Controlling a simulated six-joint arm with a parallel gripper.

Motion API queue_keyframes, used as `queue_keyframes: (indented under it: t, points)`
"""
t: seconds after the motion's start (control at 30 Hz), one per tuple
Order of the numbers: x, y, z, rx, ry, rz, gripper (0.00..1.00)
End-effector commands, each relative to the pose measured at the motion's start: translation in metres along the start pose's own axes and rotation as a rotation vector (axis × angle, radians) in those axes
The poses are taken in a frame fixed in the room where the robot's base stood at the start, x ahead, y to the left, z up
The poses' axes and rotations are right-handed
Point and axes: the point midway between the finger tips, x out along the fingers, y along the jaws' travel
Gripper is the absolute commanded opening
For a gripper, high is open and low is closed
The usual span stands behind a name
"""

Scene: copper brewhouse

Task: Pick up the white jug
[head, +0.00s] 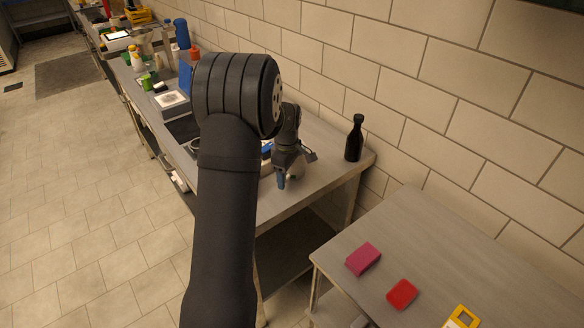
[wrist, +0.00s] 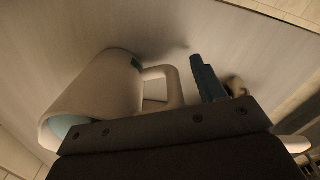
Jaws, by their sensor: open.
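The white jug (wrist: 95,95) shows large at the left of the wrist view, its handle (wrist: 165,88) pointing right, toward a blue finger of my gripper (wrist: 207,78). A gap separates the finger from the handle. The jug's open mouth, bluish inside, faces the lower left of that view. In the head view my gripper (head: 290,170) is over the near end of the metal counter (head: 325,170), pointing down, open, with nothing seen in it. My arm hides most of the area beside it there, and I cannot make out the jug clearly.
A dark bottle (head: 354,139) stands on the counter right of my gripper, near the tiled wall. A lower table at right holds a maroon block (head: 363,258), a red block (head: 402,294) and a yellow item (head: 462,318). Several items crowd the counter's far part.

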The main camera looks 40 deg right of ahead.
Motion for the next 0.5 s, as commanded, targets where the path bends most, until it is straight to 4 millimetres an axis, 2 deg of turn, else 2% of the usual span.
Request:
queue_keyframes:
  t: [0.1,0.13,0.3,0.37,0.5]
  points:
    - [-0.0004,0.0000,0.0000,0.000,0.000,0.000,0.63]
    - [-0.0004,0.0000,0.0000,0.000,0.000,0.000,0.59]
    - [-0.0006,-0.0001,0.0001,0.000,0.000,0.000,0.26]
    - [-0.0006,-0.0001,0.0001,0.000,0.000,0.000,0.15]
    - [-0.0005,-0.0002,0.0002,0.000,0.000,-0.001,0.14]
